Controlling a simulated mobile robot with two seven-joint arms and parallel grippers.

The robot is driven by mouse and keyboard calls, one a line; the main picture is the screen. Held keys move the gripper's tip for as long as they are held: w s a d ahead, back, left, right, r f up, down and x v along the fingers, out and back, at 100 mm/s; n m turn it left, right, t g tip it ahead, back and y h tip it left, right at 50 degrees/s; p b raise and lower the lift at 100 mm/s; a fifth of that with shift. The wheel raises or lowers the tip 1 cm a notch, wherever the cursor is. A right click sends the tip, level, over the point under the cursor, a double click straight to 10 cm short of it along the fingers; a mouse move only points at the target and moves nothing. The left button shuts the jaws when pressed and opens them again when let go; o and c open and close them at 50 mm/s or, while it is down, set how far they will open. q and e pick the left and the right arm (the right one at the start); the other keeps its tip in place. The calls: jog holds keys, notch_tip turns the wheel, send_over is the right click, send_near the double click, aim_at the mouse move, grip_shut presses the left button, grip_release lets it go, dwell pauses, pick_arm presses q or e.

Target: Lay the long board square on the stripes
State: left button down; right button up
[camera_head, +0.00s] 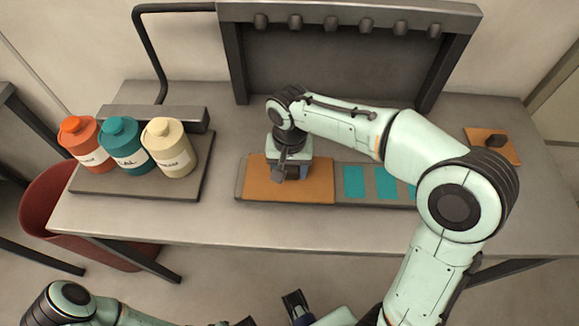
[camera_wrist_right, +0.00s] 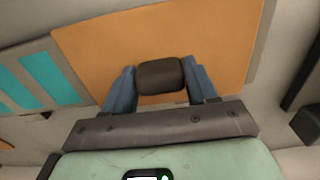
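The long board is an orange panel (camera_head: 262,180) with a dark knob, lying over the left part of a grey base plate (camera_head: 240,186). Teal stripes (camera_head: 387,184) show on the plate to its right, uncovered. My right gripper (camera_head: 290,172) points down over the board. In the right wrist view the board (camera_wrist_right: 225,35) fills the upper middle, and my right gripper's blue fingers (camera_wrist_right: 161,85) sit on both sides of the dark knob (camera_wrist_right: 160,76), closed against it. Teal stripes (camera_wrist_right: 45,78) show at the left there.
A smaller orange board (camera_head: 480,139) with a dark knob lies at the back right of the table. Orange, teal and cream jars (camera_head: 167,148) stand on a grey tray (camera_head: 135,184) at left. A dark rack (camera_head: 345,65) stands behind. A red bin (camera_head: 45,200) is below the left edge.

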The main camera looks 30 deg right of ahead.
aim_at(290, 168)
jog(key=o, duration=0.4)
notch_tip(290, 168, up, 12)
jog(key=p, duration=0.2)
jog(key=shift+r+p, duration=0.15)
jog(key=shift+p, duration=0.15)
dwell(0.4)
